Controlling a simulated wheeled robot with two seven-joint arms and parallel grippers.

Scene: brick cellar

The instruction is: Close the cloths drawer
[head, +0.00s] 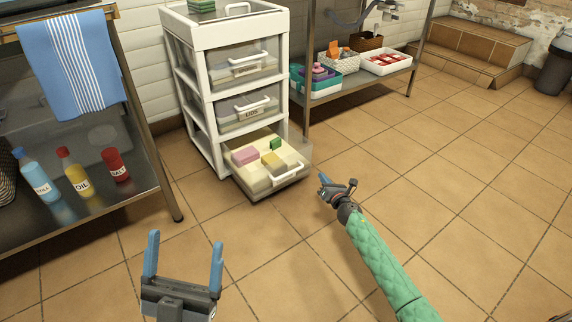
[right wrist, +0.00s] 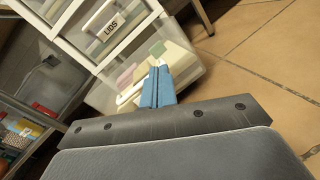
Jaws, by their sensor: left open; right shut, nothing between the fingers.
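A white drawer tower (head: 202,92) stands against the wall. Its bottom drawer (head: 262,187) is pulled out and holds cloths and sponges in pink, green, yellow and cream; no label on it is readable. Its white handle (head: 288,174) faces the front right. My right gripper (head: 322,178) is shut and empty, just right of the drawer front, apparently apart from it. In the right wrist view its blue fingers (right wrist: 158,86) overlap the open drawer (right wrist: 188,62). My left gripper (head: 185,255) is open and empty, low in front of the tower.
The middle drawer, labelled LIDS (head: 250,112), and the top drawer (head: 243,68) look closed. A metal table (head: 165,190) with bottles and a blue towel (head: 72,65) stands left. A shelf (head: 350,85) with baskets stands behind right. The tiled floor at right is clear.

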